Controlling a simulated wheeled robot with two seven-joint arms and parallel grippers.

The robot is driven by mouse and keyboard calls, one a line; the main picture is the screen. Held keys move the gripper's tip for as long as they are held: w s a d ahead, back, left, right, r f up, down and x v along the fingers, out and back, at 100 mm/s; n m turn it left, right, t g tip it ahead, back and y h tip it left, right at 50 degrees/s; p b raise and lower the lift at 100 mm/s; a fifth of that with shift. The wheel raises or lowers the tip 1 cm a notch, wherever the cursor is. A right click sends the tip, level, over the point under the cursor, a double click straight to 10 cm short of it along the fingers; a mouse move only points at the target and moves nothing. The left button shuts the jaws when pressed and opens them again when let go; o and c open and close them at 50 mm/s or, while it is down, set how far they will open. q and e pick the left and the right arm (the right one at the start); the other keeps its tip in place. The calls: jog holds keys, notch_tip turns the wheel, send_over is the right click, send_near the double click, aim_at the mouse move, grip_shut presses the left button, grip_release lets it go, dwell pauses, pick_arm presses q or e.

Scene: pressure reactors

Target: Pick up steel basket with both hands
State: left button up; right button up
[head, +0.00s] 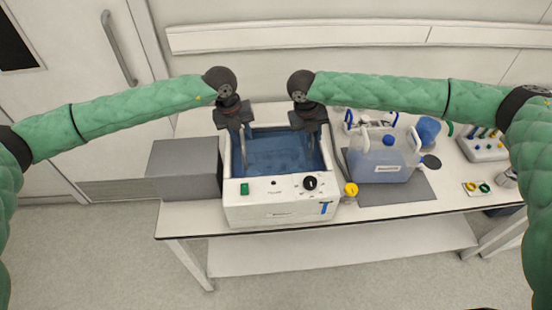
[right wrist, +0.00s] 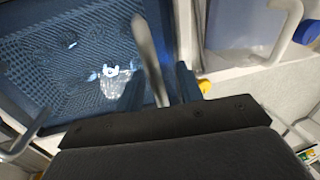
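The steel basket (right wrist: 50,60) sits inside the white bath (head: 283,213) and looks blue through the liquid; its mesh floor shows in the right wrist view. A grey handle (right wrist: 148,50) rises at its right side and passes between the blue fingers of my right gripper (right wrist: 160,88). These fingers stand apart, with a small gap beside the handle. In the head view my right gripper (head: 311,128) is over the bath's right side. My left gripper (head: 240,130) is over the left side at the other handle (head: 243,155); its finger gap is not clear.
A grey box (head: 185,168) stands left of the bath. To the right are a yellow-capped bottle (head: 350,190), a clear container of blue liquid (head: 380,160) on a grey mat (head: 395,192), and a rack (head: 485,147). The table's front strip (head: 400,213) is bare.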

pick_arm(q)
jog(key=shift+w+f, duration=0.15)
jog(key=shift+f, duration=0.15)
jog(key=shift+s+r, duration=0.15)
jog(key=shift+s, duration=0.05)
pick_arm(e)
jog(key=shift+f, duration=0.15)
pick_arm(q)
jog(key=shift+c, duration=0.9)
pick_arm(e)
jog(key=shift+s, duration=0.1)
jog(key=shift+c, duration=0.9)
pick_arm(q)
grip_shut()
pick_arm(e)
grip_shut()
jog(key=shift+d, duration=0.1)
